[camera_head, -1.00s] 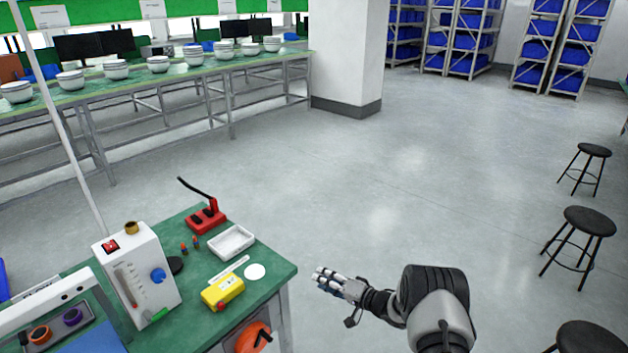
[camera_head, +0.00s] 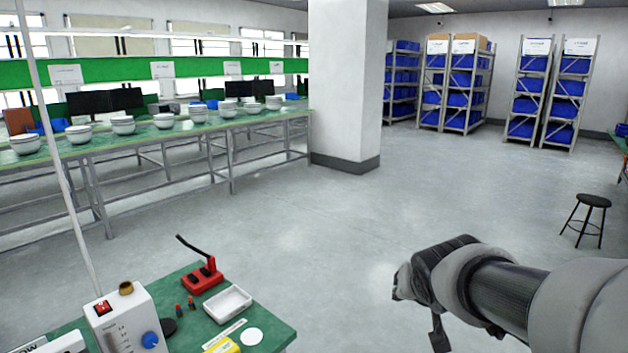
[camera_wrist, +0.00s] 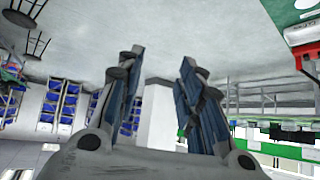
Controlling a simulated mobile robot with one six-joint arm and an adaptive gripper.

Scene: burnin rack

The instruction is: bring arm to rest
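My gripper (camera_wrist: 158,100) shows in the wrist view with its two fingers spread apart and nothing between them. The floor, a white pillar and the racks show past the fingers, upside down. In the head view my arm reaches in from the right edge over open floor, to the right of the green workbench (camera_head: 275,337). The fingers themselves are hidden there behind the wrist. The arm touches nothing that I can see.
The workbench at the lower left carries a white instrument (camera_head: 125,325), a red stand (camera_head: 203,277) and a white tray (camera_head: 228,304). A black stool (camera_head: 594,201) stands at the right. A white pillar (camera_head: 345,90) stands behind. The middle floor is clear.

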